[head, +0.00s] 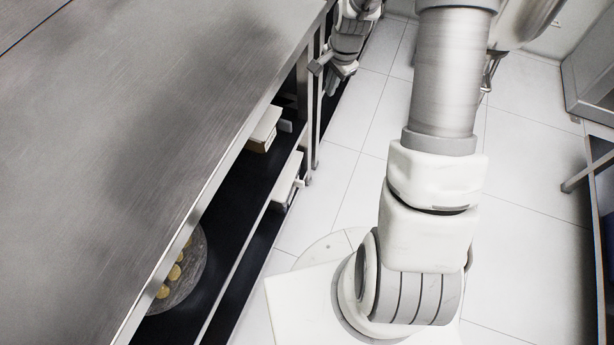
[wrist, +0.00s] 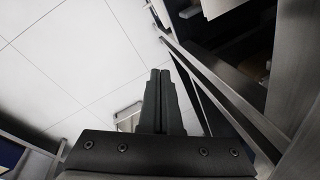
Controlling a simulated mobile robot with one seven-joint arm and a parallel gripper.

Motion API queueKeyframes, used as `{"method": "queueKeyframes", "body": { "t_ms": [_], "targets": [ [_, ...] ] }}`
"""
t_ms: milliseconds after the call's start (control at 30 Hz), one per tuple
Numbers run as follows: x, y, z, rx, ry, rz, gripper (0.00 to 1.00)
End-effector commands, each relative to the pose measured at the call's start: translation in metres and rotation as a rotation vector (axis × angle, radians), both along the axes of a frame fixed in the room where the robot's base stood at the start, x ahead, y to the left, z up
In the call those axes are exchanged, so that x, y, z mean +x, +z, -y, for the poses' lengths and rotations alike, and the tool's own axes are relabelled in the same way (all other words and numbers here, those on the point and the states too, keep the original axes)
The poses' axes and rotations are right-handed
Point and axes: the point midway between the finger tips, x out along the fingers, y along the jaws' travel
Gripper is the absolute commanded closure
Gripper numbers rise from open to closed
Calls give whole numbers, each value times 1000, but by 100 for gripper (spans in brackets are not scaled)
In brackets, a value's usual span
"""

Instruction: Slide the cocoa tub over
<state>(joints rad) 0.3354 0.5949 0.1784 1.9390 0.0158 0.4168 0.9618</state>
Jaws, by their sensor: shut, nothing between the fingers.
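I cannot make out a cocoa tub in either view. My gripper (wrist: 160,78) is shut and empty in the wrist view, its two dark fingers side by side over the pale tiled floor. A metal table edge and its legs run close along its right side. In the head view the end of my arm hangs at the top, beside the right edge of the steel table (head: 130,110).
The tabletop is bare where it shows. On the dark shelf below (head: 235,205) are a round tray (head: 191,281) with several yellowish pieces and white box-like items (head: 264,129). Another unit stands at the far right.

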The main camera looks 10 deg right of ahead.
Motion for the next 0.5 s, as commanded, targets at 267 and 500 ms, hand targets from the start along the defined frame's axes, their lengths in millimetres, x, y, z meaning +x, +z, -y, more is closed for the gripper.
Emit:
{"method": "queueKeyframes", "body": {
  "t_ms": [267,500],
  "targets": [
    [10,-129,11,107,-242,-62,100],
    [4,-236,15,197,-467,-113,100]
  ]
}}
